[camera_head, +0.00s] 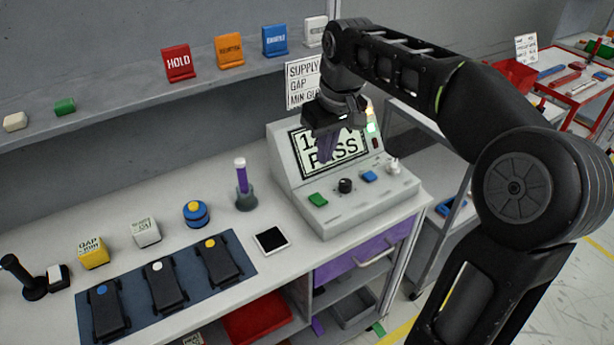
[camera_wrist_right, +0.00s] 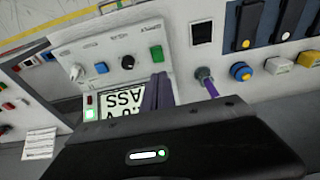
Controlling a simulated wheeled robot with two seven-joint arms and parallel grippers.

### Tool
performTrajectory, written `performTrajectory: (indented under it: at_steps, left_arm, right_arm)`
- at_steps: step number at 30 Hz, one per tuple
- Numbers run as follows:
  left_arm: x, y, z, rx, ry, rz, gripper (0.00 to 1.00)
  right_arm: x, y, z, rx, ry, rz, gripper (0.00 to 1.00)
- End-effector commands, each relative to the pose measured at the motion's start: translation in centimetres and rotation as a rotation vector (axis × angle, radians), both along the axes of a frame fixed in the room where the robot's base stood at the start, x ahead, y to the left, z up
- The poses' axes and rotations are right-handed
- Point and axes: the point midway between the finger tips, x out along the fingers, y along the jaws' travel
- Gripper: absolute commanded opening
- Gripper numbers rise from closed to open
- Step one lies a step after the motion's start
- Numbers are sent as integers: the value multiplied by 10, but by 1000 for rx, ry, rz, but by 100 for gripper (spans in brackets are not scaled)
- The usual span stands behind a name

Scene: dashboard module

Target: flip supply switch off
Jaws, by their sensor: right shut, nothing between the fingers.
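The supply module (camera_head: 290,190) is a grey sloped console on the bench. Its screen (camera_head: 350,145) reads PASS with a partly hidden line above. On its lower panel are a green button (camera_head: 318,199), a black knob (camera_head: 345,185), a blue button (camera_head: 369,176) and a white toggle switch (camera_head: 393,166) at the right end. The toggle also shows in the right wrist view (camera_wrist_right: 76,71); its exact position is hard to tell. My right gripper (camera_head: 328,152) is shut and empty, in front of the screen, apart from the toggle. My left gripper is not in view.
A shelf (camera_head: 120,95) with coloured signs runs behind. A lit green lamp (camera_head: 371,127) sits beside the screen.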

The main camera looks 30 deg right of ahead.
Motion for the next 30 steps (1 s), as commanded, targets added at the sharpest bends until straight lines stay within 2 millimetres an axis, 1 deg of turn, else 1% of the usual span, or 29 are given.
performTrajectory:
  at_steps: [1, 4, 13, 17, 20, 23, 26, 30]
  left_arm:
    - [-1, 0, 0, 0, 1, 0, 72]
    - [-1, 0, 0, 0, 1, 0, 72]
    - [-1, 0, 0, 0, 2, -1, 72]
    - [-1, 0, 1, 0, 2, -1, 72]
    - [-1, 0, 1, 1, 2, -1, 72]
    - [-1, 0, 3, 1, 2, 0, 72]
    - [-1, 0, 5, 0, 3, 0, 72]
    - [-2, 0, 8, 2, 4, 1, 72]
  right_arm:
    - [-2, -2, 5, -1, -3, -3, 0]
    - [-4, -3, 8, -2, -2, -5, 0]
    - [-4, -3, 7, -2, -2, -4, 0]
    - [-3, -3, 2, -2, 0, -4, 0]
    - [-1, -3, -7, -2, 0, -4, 0]
    - [1, -3, -21, -3, 2, -3, 0]
    - [5, -3, -38, -2, 2, -4, 0]
    - [10, -3, -66, -2, 4, -4, 0]
